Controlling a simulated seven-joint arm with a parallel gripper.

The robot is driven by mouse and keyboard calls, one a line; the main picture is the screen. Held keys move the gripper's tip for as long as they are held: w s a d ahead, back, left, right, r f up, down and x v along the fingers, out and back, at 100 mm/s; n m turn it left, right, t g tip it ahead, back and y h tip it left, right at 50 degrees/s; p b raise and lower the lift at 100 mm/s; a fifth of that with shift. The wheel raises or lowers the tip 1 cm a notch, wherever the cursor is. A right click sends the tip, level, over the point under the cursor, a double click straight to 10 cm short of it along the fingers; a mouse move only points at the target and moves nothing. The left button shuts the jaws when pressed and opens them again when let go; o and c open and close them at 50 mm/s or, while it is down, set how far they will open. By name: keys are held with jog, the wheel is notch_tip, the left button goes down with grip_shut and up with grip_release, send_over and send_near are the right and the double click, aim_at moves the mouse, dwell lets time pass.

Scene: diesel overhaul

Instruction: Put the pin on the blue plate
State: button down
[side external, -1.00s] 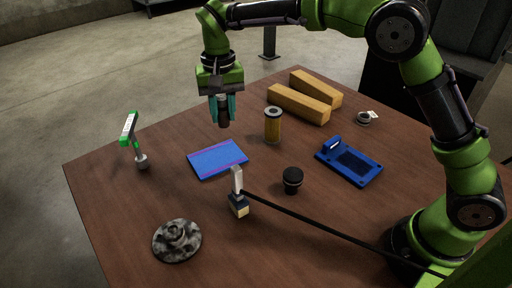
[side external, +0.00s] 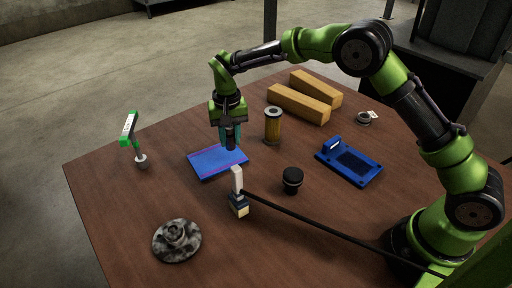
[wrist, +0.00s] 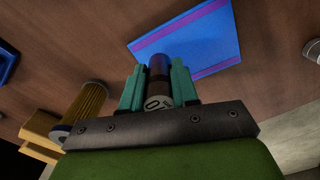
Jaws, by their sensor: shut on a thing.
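My gripper (side external: 231,136) is shut on the pin (wrist: 159,66), a short dark cylinder with a pale marked end, seen between the two teal fingers in the wrist view. In the side view the pin hangs upright, and the fingers hide part of it. The flat blue plate (side external: 208,165) with purple stripes lies on the table below. The pin shows in front of the plate's upper right part in the side view. I cannot tell if it touches. The plate also shows in the wrist view (wrist: 200,40), beyond the fingertips.
A yellow filter cylinder (side external: 273,127) stands close to the right of my gripper. A white-topped tool (side external: 238,192) and a black cap (side external: 292,181) are nearer. A blue fixture (side external: 360,176) lies right, wooden blocks (side external: 298,104) behind, a grey flange (side external: 176,241) at front left.

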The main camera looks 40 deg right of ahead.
aim_at(231, 147)
jog(key=shift+f, duration=1.8)
jog(key=shift+f, duration=0.15)
jog(key=c, duration=0.8)
grip_release()
jog(key=shift+c, duration=0.2)
